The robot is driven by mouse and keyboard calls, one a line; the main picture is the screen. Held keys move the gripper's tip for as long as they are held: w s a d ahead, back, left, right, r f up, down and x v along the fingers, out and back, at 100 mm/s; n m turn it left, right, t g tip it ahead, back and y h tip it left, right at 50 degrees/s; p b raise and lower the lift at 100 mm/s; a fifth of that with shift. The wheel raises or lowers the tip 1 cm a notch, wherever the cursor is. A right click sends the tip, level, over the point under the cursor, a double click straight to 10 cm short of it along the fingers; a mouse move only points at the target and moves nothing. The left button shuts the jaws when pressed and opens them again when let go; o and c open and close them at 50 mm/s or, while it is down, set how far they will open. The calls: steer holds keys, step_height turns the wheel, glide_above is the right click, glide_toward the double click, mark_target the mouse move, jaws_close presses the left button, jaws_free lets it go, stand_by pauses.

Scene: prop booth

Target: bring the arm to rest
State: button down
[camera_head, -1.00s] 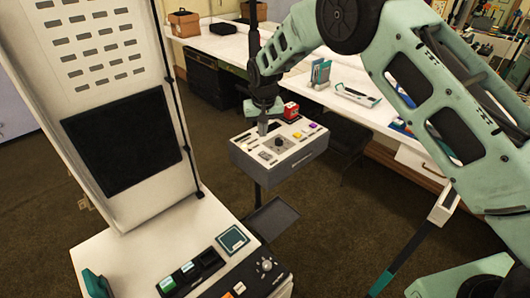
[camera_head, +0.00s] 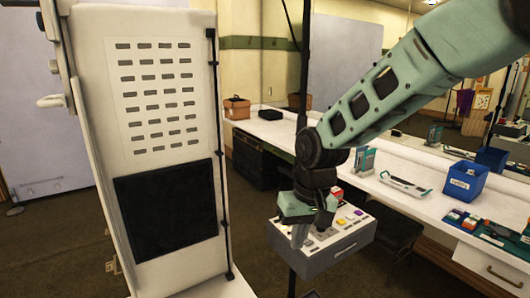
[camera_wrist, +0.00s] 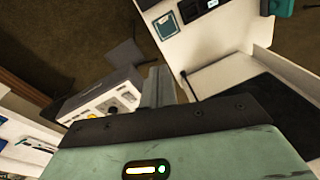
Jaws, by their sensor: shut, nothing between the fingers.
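My arm reaches in from the right in the head view, with its elbow bent and the forearm hanging down. My gripper (camera_head: 298,238) points downward in front of the left part of a grey-and-white control box (camera_head: 345,250). Its fingers are shut with nothing between them. In the wrist view the shut fingers (camera_wrist: 158,87) stick out past the dark edge of the hand, and the control box (camera_wrist: 105,103) lies to their left. I cannot tell whether the fingers touch the box.
A tall white cabinet (camera_head: 160,65) with a black panel stands at left. A long white bench (camera_head: 390,158) runs behind, bearing a blue bin (camera_head: 465,184) and a brown case (camera_head: 237,107). A red item (camera_head: 337,193) shows behind the gripper. Brown floor (camera_head: 75,240) is open at far left.

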steer(key=s+d+f+n+b, duration=0.1)
steer(key=s+d+n+b, duration=0.1)
steer(key=s, duration=1)
steer(key=s+d+f+n+h+b, duration=0.1)
steer(key=s+d, duration=0.4)
steer(key=s, duration=0.8)
steer(key=shift+s+f+n+b, duration=0.15)
steer(key=shift+n+b, duration=0.4)
steer(key=shift+n, duration=0.05)
